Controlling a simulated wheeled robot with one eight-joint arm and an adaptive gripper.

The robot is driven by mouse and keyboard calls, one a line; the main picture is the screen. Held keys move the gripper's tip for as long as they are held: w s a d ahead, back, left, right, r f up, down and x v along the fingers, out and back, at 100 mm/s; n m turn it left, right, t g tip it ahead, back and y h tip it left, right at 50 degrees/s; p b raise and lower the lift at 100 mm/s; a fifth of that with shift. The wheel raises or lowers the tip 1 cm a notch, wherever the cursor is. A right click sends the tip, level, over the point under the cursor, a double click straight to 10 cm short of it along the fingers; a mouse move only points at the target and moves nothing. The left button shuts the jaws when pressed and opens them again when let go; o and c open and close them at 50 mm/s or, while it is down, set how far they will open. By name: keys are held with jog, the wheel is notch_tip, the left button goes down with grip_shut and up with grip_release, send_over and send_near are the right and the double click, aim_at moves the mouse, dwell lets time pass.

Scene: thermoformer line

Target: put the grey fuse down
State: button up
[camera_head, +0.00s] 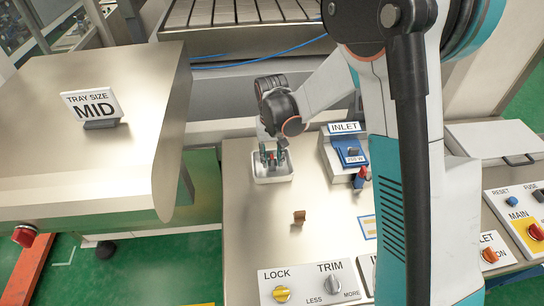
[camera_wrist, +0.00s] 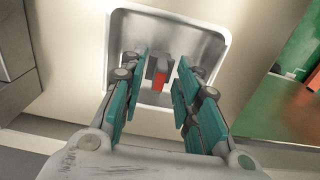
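My gripper (camera_head: 272,158) points down into a small pale tray (camera_head: 273,180) on the bench, left of the blue inlet block. In the wrist view, my gripper (camera_wrist: 160,70) has its teal fingers apart, one on each side of a small grey piece (camera_wrist: 153,66), which looks like the grey fuse. A red piece (camera_wrist: 160,81) shows against it; I cannot tell if it is a part of the fuse or a separate thing. Narrow gaps seem to show beside the fingertips. The pieces are inside the tray outline (camera_wrist: 222,38); contact with its floor is hard to tell.
The blue INLET block (camera_head: 345,158) with a red-tipped part stands right of the tray. A small brown piece (camera_head: 299,217) lies on the bare bench in front. A LOCK and TRIM panel (camera_head: 308,285) is at the front edge. A TRAY SIZE MID sign (camera_head: 92,105) stands at left.

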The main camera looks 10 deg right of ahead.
aim_at(272, 158)
notch_tip(272, 158, up, 12)
jog(key=p, duration=0.2)
jog(key=s+d+r+t, duration=0.3)
jog(key=s+d+r, duration=0.4)
jog(key=s+r, duration=0.3)
jog(key=s+d+r+t, duration=0.1)
jog(key=s+d+t, duration=0.3)
jog(key=s, duration=0.9)
jog(key=shift+s+d, duration=0.15)
jog(key=shift+d, duration=0.45)
